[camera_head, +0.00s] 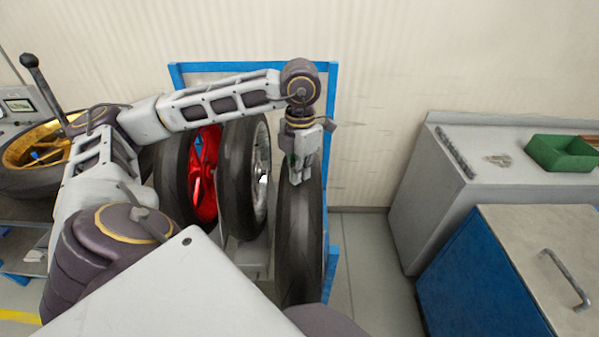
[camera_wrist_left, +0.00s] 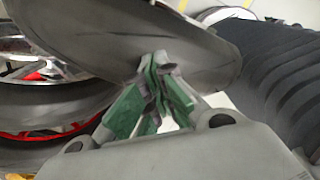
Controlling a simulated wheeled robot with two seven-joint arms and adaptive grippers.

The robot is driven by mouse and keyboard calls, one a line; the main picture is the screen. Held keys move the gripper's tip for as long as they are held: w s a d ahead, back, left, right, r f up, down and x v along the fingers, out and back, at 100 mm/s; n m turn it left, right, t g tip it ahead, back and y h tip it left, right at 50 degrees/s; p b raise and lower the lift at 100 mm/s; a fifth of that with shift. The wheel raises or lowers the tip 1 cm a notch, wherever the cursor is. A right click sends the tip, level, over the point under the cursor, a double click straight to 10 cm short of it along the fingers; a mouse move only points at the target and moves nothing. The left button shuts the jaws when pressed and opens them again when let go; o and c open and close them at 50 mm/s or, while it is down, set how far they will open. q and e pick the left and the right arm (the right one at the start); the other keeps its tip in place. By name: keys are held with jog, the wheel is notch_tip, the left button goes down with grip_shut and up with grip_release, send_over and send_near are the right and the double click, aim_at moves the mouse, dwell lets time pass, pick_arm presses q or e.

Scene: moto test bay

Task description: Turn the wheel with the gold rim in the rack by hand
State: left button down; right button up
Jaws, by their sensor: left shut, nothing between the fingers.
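A blue-framed rack (camera_head: 332,120) holds several upright wheels. The right-hand wheel (camera_head: 298,240) is nearly edge-on in the head view, so its rim color is hidden. My left gripper (camera_head: 299,178) is at the top of that wheel's tire, its fingers pointing down. In the left wrist view the green-padded fingers (camera_wrist_left: 158,95) are shut and empty, close against the dark tire (camera_wrist_left: 140,35); I cannot tell whether they touch. A gold rim (camera_head: 28,150) shows on a wheel lying on a machine at the far left, outside the rack. My right gripper is not in view.
Beside the right-hand wheel stand a silver-rimmed wheel (camera_head: 261,170) and a red-rimmed wheel (camera_head: 204,175). A grey cabinet (camera_head: 425,190) with a green bin (camera_head: 562,153) and a blue cabinet (camera_head: 478,280) stand at the right. Some floor (camera_head: 372,260) is clear between rack and cabinets.

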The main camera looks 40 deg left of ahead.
aim_at(299, 190)
pick_arm(q)
jog(key=shift+s+d+f+b, duration=0.4)
jog(key=shift+s+d, duration=0.2)
jog(key=shift+s, duration=0.15)
jog(key=shift+s+d+f, duration=0.1)
jog(key=shift+s+d, duration=0.15)
jog(key=shift+s, duration=0.15)
